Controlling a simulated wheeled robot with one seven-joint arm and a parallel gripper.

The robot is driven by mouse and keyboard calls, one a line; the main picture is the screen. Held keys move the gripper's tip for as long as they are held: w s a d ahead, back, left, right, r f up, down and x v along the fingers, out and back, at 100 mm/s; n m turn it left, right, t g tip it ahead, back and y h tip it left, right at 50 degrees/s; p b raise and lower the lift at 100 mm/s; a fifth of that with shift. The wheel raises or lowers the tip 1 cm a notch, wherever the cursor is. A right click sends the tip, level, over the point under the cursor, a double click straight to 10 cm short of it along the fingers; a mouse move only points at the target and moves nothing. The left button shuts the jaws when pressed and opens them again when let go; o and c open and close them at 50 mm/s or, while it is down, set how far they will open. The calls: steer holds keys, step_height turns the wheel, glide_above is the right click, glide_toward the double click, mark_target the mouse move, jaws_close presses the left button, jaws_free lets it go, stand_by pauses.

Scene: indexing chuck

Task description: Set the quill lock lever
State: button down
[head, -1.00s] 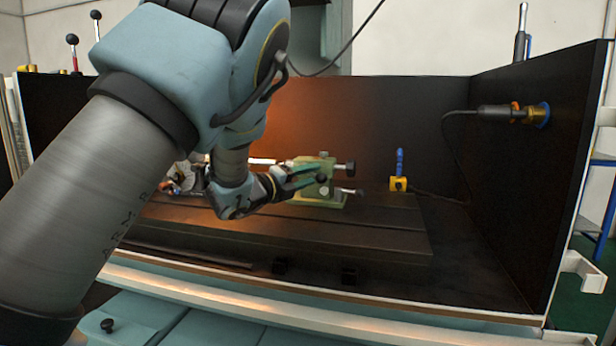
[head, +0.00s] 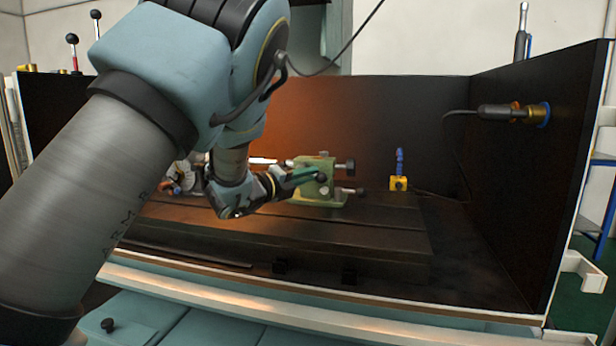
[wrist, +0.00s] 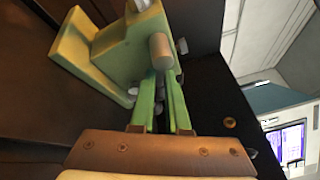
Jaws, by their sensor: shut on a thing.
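The green tailstock (head: 326,198) stands on the slotted table, with dark knobs on its right side. It also shows in the wrist view (wrist: 115,58), with a grey cylindrical part (wrist: 160,50) near the fingertips. My gripper (head: 312,174) reaches it from the left, its green fingers close together at the tailstock's near side. In the wrist view my gripper (wrist: 160,82) is shut on a small part at the tailstock, which I take to be the quill lock lever. The fingers mostly hide the lever, and its angle cannot be told.
A yellow block with a blue upright piece (head: 398,182) stands right of the tailstock. A chuck-like device (head: 185,175) is partly hidden behind my arm at left. Dark walls enclose the back and right, with a cabled plug (head: 495,112) on the right wall. The table front is clear.

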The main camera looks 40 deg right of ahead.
steer(key=shift+s+f, duration=0.25)
stand_by(0.5)
